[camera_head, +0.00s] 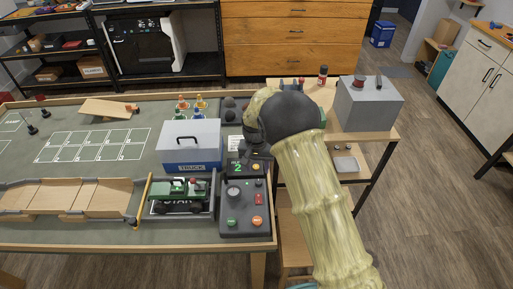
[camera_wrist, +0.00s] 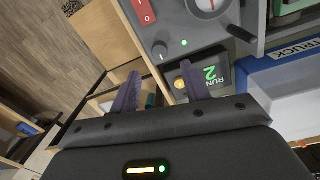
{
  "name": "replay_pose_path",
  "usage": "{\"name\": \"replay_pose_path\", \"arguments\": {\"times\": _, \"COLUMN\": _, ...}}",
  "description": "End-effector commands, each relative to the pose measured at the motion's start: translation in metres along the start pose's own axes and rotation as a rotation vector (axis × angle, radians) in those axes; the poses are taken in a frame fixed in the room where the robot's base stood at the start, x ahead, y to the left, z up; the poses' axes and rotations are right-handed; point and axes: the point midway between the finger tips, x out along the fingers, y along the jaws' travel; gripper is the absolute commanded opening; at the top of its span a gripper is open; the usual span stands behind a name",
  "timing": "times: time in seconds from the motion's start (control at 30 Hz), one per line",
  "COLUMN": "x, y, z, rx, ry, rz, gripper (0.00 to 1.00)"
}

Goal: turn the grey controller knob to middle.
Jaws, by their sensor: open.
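The grey controller (camera_head: 245,232) sits at the right end of the table and fills the top of the wrist view (camera_wrist: 178,20). Its small grey knob (camera_wrist: 160,50) shows in the wrist view, beside a green light and near the red rocker switch (camera_wrist: 143,12). The knob's exact setting is too small to read. My gripper (camera_wrist: 158,88) is open and empty, its two dark fingers apart and pointing toward the knob side of the controller. The knob lies beyond the fingertips, between their lines, and I see no contact. In the head view my arm hides most of the gripper.
The display unit (camera_wrist: 205,76), reading RUN 2, stands close beside one finger. A truck box (camera_head: 190,145) and a green crawler (camera_head: 180,196) are left of the controller. A grey box (camera_head: 368,108) stands on the side table at right.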

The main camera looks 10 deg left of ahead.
Motion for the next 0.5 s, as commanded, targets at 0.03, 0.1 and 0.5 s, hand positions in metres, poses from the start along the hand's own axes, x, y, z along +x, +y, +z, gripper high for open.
{"name": "replay_pose_path", "arguments": {"times": 0.03, "x": -0.01, "y": -0.001, "z": -0.001, "rx": 0.0, "ry": 0.004, "rz": -0.002, "gripper": 0.46}}
{"name": "replay_pose_path", "arguments": {"times": 0.1, "x": -0.024, "y": -0.001, "z": -0.001, "rx": 0.0, "ry": 0.004, "rz": -0.002, "gripper": 0.46}}
{"name": "replay_pose_path", "arguments": {"times": 0.5, "x": -0.095, "y": 0.0, "z": -0.001, "rx": 0.0, "ry": 0.003, "rz": -0.001, "gripper": 0.46}}
